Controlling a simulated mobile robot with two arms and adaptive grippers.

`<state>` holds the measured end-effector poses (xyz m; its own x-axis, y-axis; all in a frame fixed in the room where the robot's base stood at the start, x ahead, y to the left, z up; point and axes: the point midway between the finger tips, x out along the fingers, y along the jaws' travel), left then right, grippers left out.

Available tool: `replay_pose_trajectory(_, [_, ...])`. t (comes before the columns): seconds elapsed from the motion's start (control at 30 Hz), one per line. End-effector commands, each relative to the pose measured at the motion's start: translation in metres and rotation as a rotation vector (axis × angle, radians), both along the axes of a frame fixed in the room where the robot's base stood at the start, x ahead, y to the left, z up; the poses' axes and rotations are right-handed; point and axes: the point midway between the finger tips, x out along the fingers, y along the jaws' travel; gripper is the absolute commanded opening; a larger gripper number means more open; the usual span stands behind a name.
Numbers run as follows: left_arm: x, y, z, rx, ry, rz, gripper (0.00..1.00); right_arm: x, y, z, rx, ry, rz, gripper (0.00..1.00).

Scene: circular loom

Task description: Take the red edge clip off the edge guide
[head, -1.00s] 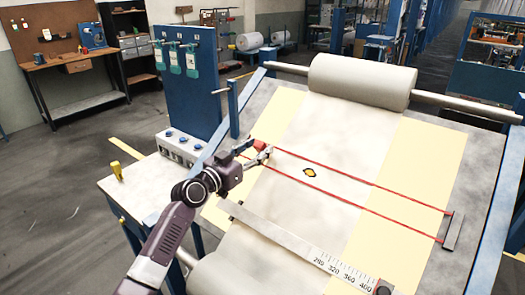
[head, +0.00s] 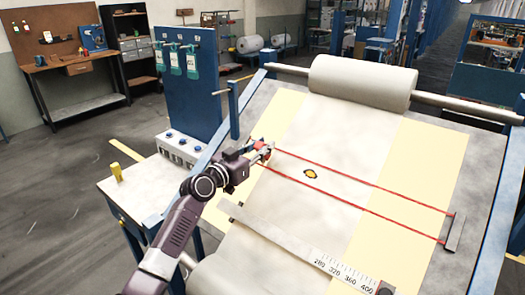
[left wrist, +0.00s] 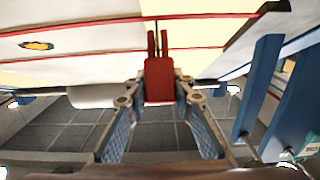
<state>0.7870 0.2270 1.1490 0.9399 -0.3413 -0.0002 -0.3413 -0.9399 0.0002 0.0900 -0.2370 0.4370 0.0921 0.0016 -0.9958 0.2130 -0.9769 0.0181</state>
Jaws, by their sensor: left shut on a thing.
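The red edge clip (left wrist: 159,80) sits between the two fingers of my left gripper (left wrist: 155,82) in the left wrist view. Its two thin red prongs point away from the gripper toward the cloth. In the head view my left gripper (head: 265,152) is at the left side of the pale cloth, shut on the clip, which is mostly hidden by the fingers. I cannot make out the edge guide clearly, nor whether the clip's prongs still touch it. My right gripper is not in view.
Two red lines cross the cloth (head: 330,130) to a grey bracket (head: 453,232). A yellow-and-black mark (head: 311,173) lies between them. A ruler bar (head: 300,250) crosses in front. A blue panel (head: 190,75) and a button box (head: 180,147) stand at the left.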

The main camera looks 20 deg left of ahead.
Motion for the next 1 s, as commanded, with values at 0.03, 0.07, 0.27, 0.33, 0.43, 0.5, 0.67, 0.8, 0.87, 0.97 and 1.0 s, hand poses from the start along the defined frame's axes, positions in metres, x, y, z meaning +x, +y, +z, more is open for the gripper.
replay_pose_trajectory(0.03, [0.0,0.0,0.0,0.0,0.0,0.0,0.0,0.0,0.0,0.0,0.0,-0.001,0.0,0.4])
replay_pose_trajectory(0.07, [0.0,0.0,0.0,0.0,0.0,0.0,0.0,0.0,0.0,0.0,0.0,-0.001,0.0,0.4])
replay_pose_trajectory(0.27, [-0.001,0.0,0.001,0.001,0.0,0.0,0.0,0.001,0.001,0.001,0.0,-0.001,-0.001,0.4])
replay_pose_trajectory(0.33, [-0.001,0.001,0.003,0.001,0.0,0.0,0.0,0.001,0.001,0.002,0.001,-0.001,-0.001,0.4])
replay_pose_trajectory(0.43, [-0.003,0.001,0.005,0.002,-0.001,0.0,0.0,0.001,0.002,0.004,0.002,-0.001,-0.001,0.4])
replay_pose_trajectory(0.5, [-0.004,0.002,0.007,0.002,-0.001,0.0,0.0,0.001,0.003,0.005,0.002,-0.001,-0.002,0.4])
replay_pose_trajectory(0.67, [-0.006,0.003,0.01,0.0,0.0,0.0,0.0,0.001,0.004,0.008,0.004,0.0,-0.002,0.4])
replay_pose_trajectory(0.8, [-0.008,0.003,0.012,0.0,0.0,0.0,0.0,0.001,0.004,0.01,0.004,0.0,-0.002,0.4])
replay_pose_trajectory(0.87, [-0.009,0.003,0.016,0.001,-0.001,0.0,0.0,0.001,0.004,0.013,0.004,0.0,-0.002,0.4])
replay_pose_trajectory(0.97, [-0.014,0.005,0.025,0.002,-0.001,0.0,0.0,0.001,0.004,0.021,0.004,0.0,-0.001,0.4])
replay_pose_trajectory(1.0, [-0.016,0.006,0.028,0.002,-0.001,0.001,0.0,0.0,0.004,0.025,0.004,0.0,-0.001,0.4])
